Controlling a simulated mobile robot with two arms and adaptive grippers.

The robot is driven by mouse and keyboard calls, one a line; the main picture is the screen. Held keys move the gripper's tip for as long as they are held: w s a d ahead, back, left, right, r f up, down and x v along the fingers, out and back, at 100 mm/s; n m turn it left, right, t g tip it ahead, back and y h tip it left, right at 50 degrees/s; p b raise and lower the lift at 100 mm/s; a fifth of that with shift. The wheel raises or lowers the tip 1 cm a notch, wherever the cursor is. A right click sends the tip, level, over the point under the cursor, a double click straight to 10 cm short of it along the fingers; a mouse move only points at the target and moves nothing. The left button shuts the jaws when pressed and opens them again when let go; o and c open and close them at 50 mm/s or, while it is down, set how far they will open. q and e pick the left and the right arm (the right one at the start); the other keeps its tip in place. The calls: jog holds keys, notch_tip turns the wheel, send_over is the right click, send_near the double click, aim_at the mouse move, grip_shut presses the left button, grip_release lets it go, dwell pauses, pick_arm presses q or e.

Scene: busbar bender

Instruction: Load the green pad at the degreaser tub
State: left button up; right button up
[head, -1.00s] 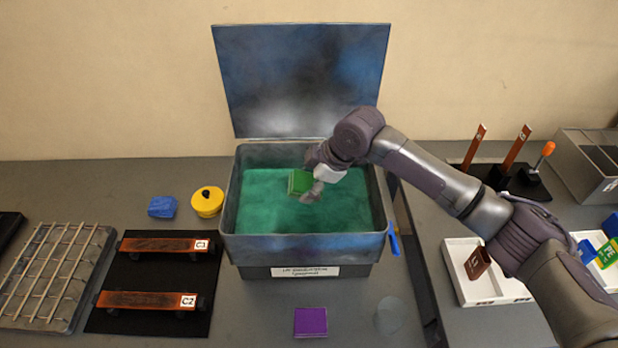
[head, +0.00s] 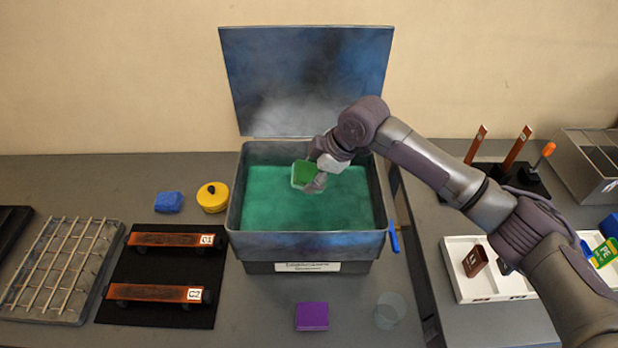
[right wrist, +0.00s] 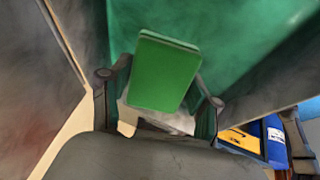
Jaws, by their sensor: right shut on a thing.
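The degreaser tub (head: 306,243) stands open in the middle of the bench with its lid (head: 306,80) raised at the back. Green liquid (head: 270,205) fills its inside. My right gripper (head: 308,182) is shut on the green pad (head: 304,174) and holds it over the tub, inside the outline of the walls. In the right wrist view the green pad (right wrist: 165,72) sits tilted between the two fingers (right wrist: 158,95), with the green liquid behind it. I cannot tell whether the pad touches the liquid. My left gripper is not in view.
A purple pad (head: 312,316) and a clear disc (head: 390,311) lie before the tub. A blue block (head: 169,202), a yellow tin (head: 212,197), a black mat (head: 125,310) with two copper bars and a wire rack (head: 60,280) are left. A white tray (head: 485,290) is right.

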aim_at(302, 164)
jog(key=shift+r+p, duration=2.65)
jog(key=shift+r, duration=0.5)
notch_tip(302, 164, up, 4)
jog(key=p, duration=0.4)
jog(key=shift+s, duration=0.1)
dwell(0.3)
